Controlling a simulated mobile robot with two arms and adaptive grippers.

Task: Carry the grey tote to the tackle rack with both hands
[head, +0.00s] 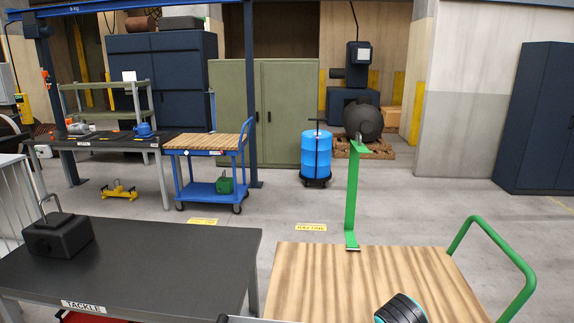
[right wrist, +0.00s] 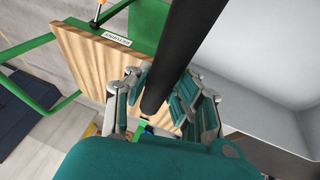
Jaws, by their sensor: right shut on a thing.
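The grey tote (right wrist: 262,125) fills the right side of the right wrist view, seen only in part, with pale walls. My right gripper (right wrist: 165,98) has its teal fingers shut around a black bar (right wrist: 180,35) beside the tote, which looks like the tote's handle. Where the bar joins the tote is hidden. In the head view the tote is not clearly seen. The tackle rack (head: 190,246) is the dark-topped table at the lower left, with a TACKLE label on its front edge. My left gripper is out of view.
A black block with a hook (head: 60,236) stands on the rack's left part; the right part is bare. A wood-topped green cart (head: 340,285) with a green post stands close on the right. A blue cart (head: 208,145) and a blue drum (head: 315,155) stand farther back.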

